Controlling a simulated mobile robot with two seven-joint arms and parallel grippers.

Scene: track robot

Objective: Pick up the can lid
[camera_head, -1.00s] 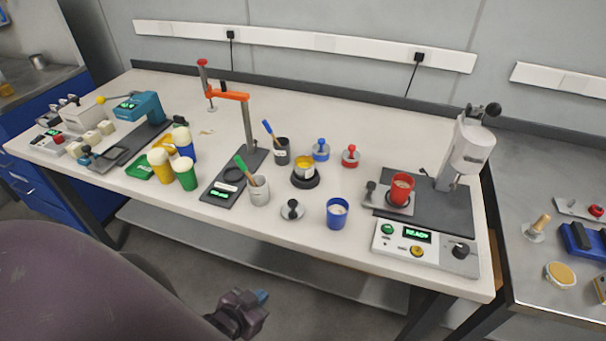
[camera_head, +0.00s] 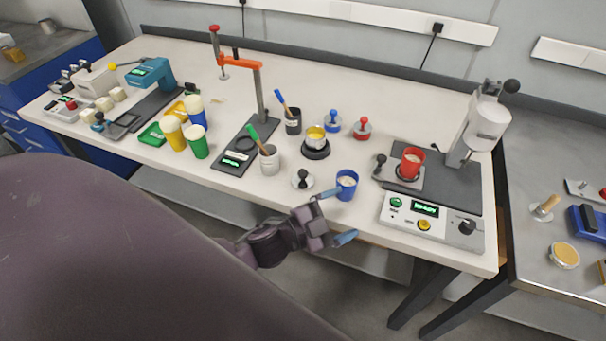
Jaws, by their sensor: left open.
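A round grey disc with a black knob (camera_head: 302,180), which looks like the can lid, lies flat near the front edge of the white table. A blue lid-like piece with a knob (camera_head: 332,124) and a red one (camera_head: 362,129) stand further back. My left gripper (camera_head: 337,216) is open and empty, its two blue fingertips spread at the table's front edge. It is in front and to the right of the grey disc. Its upper finger overlaps the blue cup (camera_head: 347,188) in the picture; I cannot tell whether they touch. My right gripper is not in view.
A light grey pot with a green-handled tool (camera_head: 270,161) stands left of the disc. A yellow tin on a black base (camera_head: 316,138) is behind it. A sealing machine (camera_head: 425,205) with a red cup (camera_head: 411,163) is at the right.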

